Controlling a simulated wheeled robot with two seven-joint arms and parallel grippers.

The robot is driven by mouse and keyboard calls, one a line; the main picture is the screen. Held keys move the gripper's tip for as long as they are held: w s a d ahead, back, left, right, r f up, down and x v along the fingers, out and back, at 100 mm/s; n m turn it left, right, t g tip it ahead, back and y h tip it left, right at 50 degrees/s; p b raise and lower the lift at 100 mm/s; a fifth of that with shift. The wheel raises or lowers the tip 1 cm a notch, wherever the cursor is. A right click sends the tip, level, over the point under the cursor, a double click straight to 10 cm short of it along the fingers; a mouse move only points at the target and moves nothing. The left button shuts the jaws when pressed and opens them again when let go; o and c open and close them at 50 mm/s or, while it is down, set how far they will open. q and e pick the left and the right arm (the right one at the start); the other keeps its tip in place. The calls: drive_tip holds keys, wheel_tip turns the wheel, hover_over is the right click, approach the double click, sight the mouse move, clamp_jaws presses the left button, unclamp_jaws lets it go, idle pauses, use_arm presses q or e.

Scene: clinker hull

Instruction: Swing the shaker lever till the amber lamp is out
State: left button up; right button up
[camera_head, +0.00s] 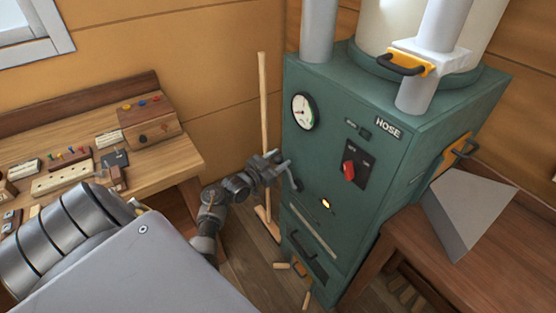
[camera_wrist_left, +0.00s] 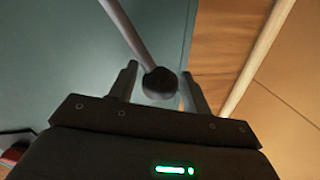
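The green cabinet (camera_head: 345,110) labelled HOSE stands in the middle of the head view. Its small amber lamp (camera_head: 326,203) glows on the front face. My left gripper (camera_head: 281,164) is at the cabinet's left edge, by the lever (camera_head: 294,178), which is partly hidden there. In the left wrist view the lever is a thin rod (camera_wrist_left: 125,25) ending in a black ball knob (camera_wrist_left: 160,83). The knob is between the spread fingers of the left gripper (camera_wrist_left: 160,88), with a gap on its left side; contact on the right cannot be told. My right gripper is out of view.
A gauge (camera_head: 303,111) and a red switch (camera_head: 348,171) are on the cabinet front. A broom (camera_head: 263,100) leans on the wall behind my left gripper. A workbench (camera_head: 165,165) with tools is left; a wooden bench (camera_head: 420,245) with a grey wedge (camera_head: 468,212) is right.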

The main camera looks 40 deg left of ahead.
use_arm(q)
clamp_jaws()
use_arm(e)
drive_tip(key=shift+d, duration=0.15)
